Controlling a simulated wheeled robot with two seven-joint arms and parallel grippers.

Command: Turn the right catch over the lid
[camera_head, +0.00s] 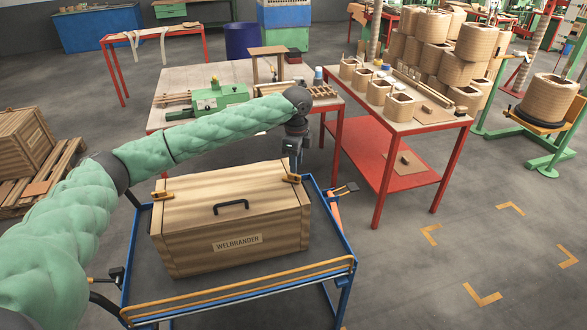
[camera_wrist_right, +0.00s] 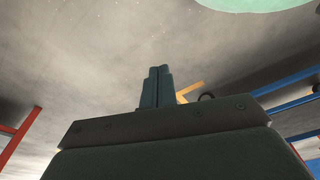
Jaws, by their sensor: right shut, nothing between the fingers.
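A wooden crate (camera_head: 235,244) labelled WELBRANDER stands on a blue-framed trolley. Its lid (camera_head: 205,193) is on, with a black handle (camera_head: 231,207) in the middle. The right catch (camera_head: 291,178), yellow-orange and dark, is at the lid's right edge; its exact turn is hard to tell. A similar left catch (camera_head: 162,195) is at the left edge. My left gripper (camera_head: 294,165) points down just above or beside the right catch; contact and finger opening cannot be made out. My right gripper (camera_wrist_right: 157,87) is shut and empty in the right wrist view, with floor behind it.
Behind stands a red-legged table (camera_head: 180,82) with a green machine (camera_head: 218,96). Another table (camera_head: 440,119) with coils is to the right. Floor at lower right is clear.

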